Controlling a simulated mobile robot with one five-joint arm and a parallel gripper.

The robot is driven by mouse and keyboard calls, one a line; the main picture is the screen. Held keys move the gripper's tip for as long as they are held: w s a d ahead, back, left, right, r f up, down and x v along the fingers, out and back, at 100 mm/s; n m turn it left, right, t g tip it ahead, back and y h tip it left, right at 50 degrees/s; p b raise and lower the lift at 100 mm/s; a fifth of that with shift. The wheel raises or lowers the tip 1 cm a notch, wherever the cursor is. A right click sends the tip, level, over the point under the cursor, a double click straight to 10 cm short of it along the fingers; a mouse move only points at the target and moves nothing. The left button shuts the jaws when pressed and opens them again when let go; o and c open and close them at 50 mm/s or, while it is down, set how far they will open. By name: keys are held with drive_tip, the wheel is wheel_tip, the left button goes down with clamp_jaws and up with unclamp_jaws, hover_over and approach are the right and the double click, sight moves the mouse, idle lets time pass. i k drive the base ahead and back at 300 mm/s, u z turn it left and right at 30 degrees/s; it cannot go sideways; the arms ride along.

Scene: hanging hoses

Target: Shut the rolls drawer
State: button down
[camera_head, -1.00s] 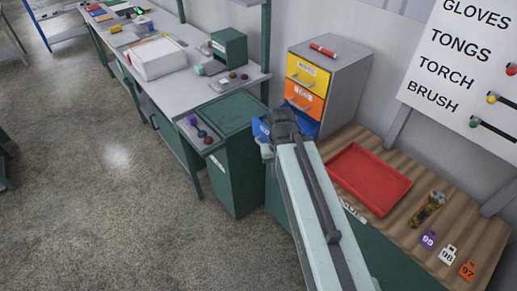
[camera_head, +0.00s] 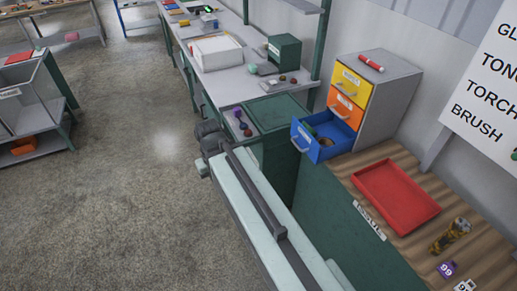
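A grey drawer unit (camera_head: 388,108) stands on the wooden worktop with yellow (camera_head: 348,87), orange (camera_head: 345,109) and blue (camera_head: 311,146) drawers. The blue bottom drawer is pulled out and has a silver handle; its label is too small to read. A brown roll-like thing (camera_head: 326,142) and something dark green lie in it. The yellow and orange drawers are shut. My gripper (camera_head: 207,143) is left of the blue drawer's front, apart from it, over the floor. Its fingers are seen from behind, so their opening is hidden.
A red tray (camera_head: 397,195) and a patterned cylinder (camera_head: 451,235) are on the wooden worktop. A red marker-like thing (camera_head: 371,63) lies on the drawer unit. A green cabinet (camera_head: 272,117) stands behind my arm. Open floor lies left.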

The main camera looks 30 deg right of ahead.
sight(326, 124)
drive_tip(key=u, duration=1.4)
drive_tip(key=i, duration=0.45)
drive_tip(key=z, duration=0.4)
